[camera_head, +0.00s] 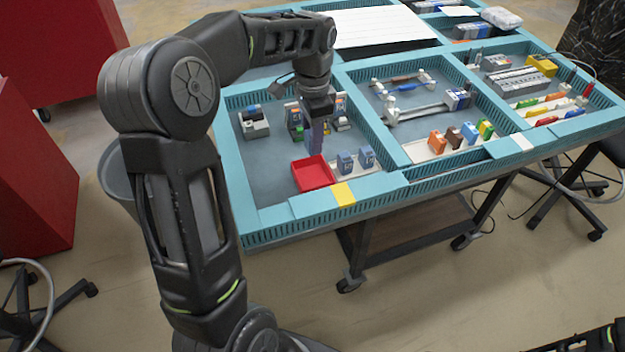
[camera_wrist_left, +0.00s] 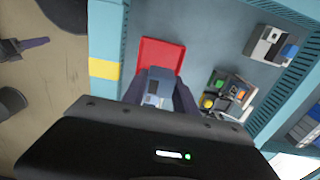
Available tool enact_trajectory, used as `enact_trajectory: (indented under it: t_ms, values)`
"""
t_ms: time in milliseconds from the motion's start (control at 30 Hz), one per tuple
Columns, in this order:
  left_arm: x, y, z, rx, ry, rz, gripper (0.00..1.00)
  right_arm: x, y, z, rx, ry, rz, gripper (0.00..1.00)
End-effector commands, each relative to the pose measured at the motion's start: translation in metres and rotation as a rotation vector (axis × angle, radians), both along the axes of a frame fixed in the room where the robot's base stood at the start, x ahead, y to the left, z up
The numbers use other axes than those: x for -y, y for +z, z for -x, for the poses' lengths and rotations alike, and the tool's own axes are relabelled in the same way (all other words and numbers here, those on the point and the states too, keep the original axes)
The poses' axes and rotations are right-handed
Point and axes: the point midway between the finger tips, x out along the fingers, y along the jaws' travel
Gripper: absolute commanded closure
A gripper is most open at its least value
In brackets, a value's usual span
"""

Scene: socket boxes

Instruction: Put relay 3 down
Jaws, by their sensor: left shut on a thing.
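My left gripper (camera_head: 314,142) points down over the left compartment of the turquoise-rimmed table, just behind the red tray (camera_head: 316,172). In the left wrist view its two dark fingers (camera_wrist_left: 160,90) are shut on a small blue-grey relay (camera_wrist_left: 156,88). The relay is in front of the near part of the red tray (camera_wrist_left: 161,54) there; its height over the tray is hard to tell. In the head view the fingers mostly hide it. The red tray looks empty. Two blue relays (camera_head: 345,163) (camera_head: 367,157) stand right of the tray.
Grey socket devices (camera_head: 254,122) and coloured parts (camera_head: 296,117) stand behind the gripper. A yellow mark (camera_head: 343,193) is on the front rim. The middle compartment holds a rail (camera_head: 418,112) and several coloured blocks (camera_head: 437,142). Bare grey floor lies left of the tray.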

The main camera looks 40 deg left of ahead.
Motion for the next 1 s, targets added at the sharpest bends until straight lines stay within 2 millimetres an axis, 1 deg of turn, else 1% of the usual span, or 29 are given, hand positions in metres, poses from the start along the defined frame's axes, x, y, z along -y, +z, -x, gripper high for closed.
enact_trajectory:
  t_ms: [67, 167, 400, 500, 833, 933, 1000]
  values:
    - [0.000, -0.001, 0.000, 0.000, 0.000, 0.000, 1.00, 0.000, 0.000, 0.001, -0.001, 0.000, 0.000, 0.64]
    - [0.000, -0.010, 0.001, -0.004, -0.001, 0.000, 1.00, 0.000, 0.002, 0.001, -0.001, 0.000, 0.000, 0.64]
    - [0.000, -0.050, 0.001, -0.004, -0.001, 0.001, 1.00, 0.000, 0.007, 0.001, -0.003, 0.000, 0.001, 0.64]
    - [0.000, -0.061, 0.000, -0.002, -0.001, 0.000, 1.00, 0.001, 0.007, 0.001, -0.004, -0.001, 0.001, 0.64]
    - [0.000, -0.064, 0.000, -0.001, -0.001, -0.001, 1.00, 0.001, 0.007, 0.002, -0.004, -0.001, 0.002, 0.64]
    - [0.000, -0.073, 0.001, -0.003, -0.002, 0.001, 1.00, 0.001, 0.009, 0.002, -0.005, 0.000, 0.002, 0.64]
    - [0.000, -0.084, 0.001, -0.004, -0.002, 0.001, 1.00, 0.001, 0.011, 0.002, -0.005, -0.001, 0.002, 0.64]
